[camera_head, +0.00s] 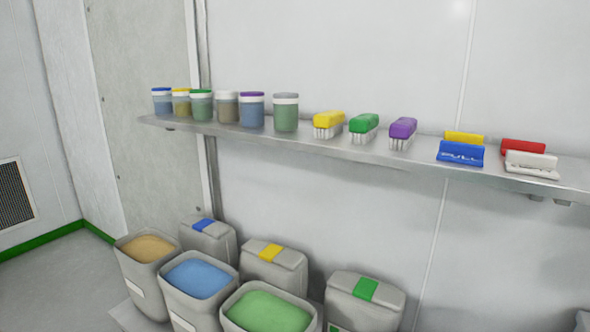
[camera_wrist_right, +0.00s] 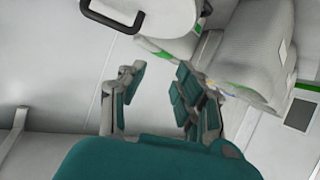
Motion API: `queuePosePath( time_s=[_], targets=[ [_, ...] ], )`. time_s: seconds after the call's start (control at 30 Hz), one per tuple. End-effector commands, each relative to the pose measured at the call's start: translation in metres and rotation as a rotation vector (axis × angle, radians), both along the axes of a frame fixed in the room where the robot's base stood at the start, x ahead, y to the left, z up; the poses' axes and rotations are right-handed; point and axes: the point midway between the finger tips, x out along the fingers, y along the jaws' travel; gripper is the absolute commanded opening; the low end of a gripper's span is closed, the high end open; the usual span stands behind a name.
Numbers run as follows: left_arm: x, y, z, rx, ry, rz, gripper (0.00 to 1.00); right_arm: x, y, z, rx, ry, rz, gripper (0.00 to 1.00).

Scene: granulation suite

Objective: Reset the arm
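My right gripper (camera_wrist_right: 158,82) shows only in the right wrist view. Its two grey fingers with dark teal pads stand apart, with nothing between them. The teal casing of the gripper fills the bottom of that view. A pale wall or panel lies behind the fingers. Neither arm shows in the head view, so my left gripper is out of sight.
In the head view a metal shelf (camera_head: 375,154) holds several lidded jars, three brushes (camera_head: 364,124) and several coloured tags or scoops (camera_head: 461,153). Below stand open bins of tan, blue (camera_head: 199,278) and green material and closed grey containers (camera_head: 275,263). Floor is clear at left.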

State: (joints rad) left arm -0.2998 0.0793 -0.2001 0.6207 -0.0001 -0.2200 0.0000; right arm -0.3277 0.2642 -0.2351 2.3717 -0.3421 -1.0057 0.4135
Motion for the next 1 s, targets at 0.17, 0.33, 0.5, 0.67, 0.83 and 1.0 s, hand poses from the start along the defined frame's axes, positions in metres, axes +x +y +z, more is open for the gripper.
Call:
queuePosePath(
  time_s=[0.17, 0.33, 0.5, 0.67, 0.83, 1.0],
  targets=[
    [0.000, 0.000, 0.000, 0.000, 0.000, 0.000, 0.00, -0.067, -0.001, -0.060, 0.003, 0.340, 0.008, 0.33],
    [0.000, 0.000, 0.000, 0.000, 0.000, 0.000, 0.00, -0.118, 0.005, -0.088, 0.013, 0.557, 0.058, 0.33],
    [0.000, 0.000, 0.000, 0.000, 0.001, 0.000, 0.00, -0.167, 0.013, -0.105, 0.030, 0.745, 0.128, 0.33],
    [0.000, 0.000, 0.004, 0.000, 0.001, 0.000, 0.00, -0.171, 0.017, -0.139, 0.031, 0.808, 0.152, 0.33],
    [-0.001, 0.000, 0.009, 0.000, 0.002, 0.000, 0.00, -0.163, 0.019, -0.188, 0.031, 0.828, 0.153, 0.33],
    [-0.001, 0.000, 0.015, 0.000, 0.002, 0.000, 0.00, -0.165, 0.020, -0.248, 0.029, 0.856, 0.156, 0.33]
  ],
)
